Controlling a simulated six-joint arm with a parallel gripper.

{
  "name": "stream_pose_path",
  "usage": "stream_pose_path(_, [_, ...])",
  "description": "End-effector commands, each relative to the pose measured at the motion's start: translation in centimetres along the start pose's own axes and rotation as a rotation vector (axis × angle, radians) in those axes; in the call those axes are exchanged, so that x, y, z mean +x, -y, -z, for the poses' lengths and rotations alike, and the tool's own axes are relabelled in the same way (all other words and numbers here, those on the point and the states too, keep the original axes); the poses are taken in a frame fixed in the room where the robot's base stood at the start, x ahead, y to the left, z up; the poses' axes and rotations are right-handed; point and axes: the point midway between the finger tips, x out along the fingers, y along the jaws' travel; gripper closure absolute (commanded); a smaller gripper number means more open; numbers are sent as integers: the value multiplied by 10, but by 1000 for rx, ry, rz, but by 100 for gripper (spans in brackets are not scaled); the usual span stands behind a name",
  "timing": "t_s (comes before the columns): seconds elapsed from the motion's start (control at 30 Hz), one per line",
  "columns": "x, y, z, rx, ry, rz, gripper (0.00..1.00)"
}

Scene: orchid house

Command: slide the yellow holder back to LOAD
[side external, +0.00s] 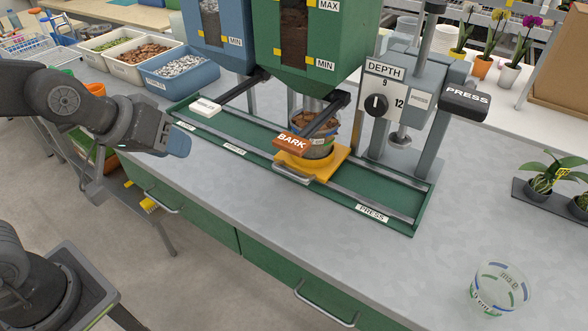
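The yellow holder (338,163) sits on the green slide track (408,222), under the hopper with the brown BARK lever (291,142). A clear pot (318,148) with brown bark in it stands in the holder, partly hidden by the lever. The holder's grey handle (293,175) faces the front edge. The track's right label reads PRESS (372,213); its left label (186,126) is too small to read, so I cannot confirm LOAD. My gripper (180,143) is at the left, off the counter's front edge and apart from the holder; its finger opening is not visible.
A white lever (205,107) juts over the track's left part. The press (398,138), with a DEPTH dial (376,104), stands behind the track's right part. A clear empty cup (498,288) and potted orchids (541,184) are at the right. The counter before the track is clear.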

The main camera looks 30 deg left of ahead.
Motion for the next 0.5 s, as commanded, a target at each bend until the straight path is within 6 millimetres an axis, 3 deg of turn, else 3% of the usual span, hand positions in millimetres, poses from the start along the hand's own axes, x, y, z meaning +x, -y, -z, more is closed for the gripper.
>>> stream_pose_path(0.03, [21, -10, 2, -78, -15, -28, 60])
stream_pose_path(0.2, [76, -38, 10, -375, -117, -124, 60])
stream_pose_path(0.5, [159, -58, -8, -848, -319, -285, 60])
